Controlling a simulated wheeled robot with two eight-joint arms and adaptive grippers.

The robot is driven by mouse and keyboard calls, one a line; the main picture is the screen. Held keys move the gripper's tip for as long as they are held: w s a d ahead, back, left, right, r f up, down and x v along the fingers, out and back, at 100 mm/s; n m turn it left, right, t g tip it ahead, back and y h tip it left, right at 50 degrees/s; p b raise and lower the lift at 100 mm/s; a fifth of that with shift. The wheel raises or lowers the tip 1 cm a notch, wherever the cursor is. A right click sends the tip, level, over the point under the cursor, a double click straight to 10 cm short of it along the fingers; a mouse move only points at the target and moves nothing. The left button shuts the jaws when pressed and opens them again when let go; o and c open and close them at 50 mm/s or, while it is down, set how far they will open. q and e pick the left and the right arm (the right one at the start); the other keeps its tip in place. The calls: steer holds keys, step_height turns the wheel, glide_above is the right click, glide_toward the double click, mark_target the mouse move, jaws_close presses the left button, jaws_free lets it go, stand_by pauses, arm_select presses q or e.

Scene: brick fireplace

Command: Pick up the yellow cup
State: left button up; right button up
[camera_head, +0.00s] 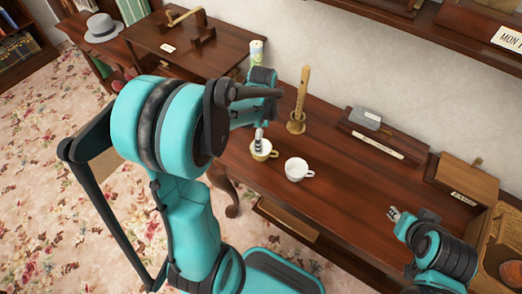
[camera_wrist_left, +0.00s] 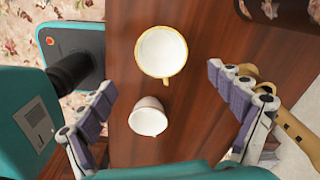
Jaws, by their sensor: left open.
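The yellow cup (camera_head: 267,155) stands upright on the dark wooden table, its rim partly covered by my left gripper (camera_head: 259,141) in the head view. In the left wrist view the yellow cup (camera_wrist_left: 162,52) shows from above, white inside with a yellow rim and handle. My left gripper (camera_wrist_left: 160,82) is open, its fingers wide apart; the cup is near the middle of the gap, toward the top of the picture, and not gripped. A white cup (camera_head: 298,169) stands close to its right; it also shows below the yellow cup in the wrist view (camera_wrist_left: 148,116). My right gripper (camera_head: 393,214) is above the table at right.
A wooden recorder (camera_head: 303,92) stands upright behind the cups, and a green-white can (camera_head: 257,52) farther back. A wooden box (camera_head: 466,178) and a basket (camera_head: 488,240) are at the right. The table middle, right of the white cup, is clear.

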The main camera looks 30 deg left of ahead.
mark_target(264, 152)
arm_select(q)
steer(key=f, duration=0.2)
steer(key=b, duration=0.1)
steer(key=shift+w+a+f+m, duration=0.2)
steer(key=shift+w+f+m, duration=0.1)
steer(key=shift+f, duration=0.1)
steer(key=shift+s+f, duration=0.15)
steer(key=shift+f, duration=0.15)
step_height(264, 152, down, 5)
steer(key=b, duration=0.3)
steer(key=shift+a, duration=0.15)
steer(key=c, duration=1.3)
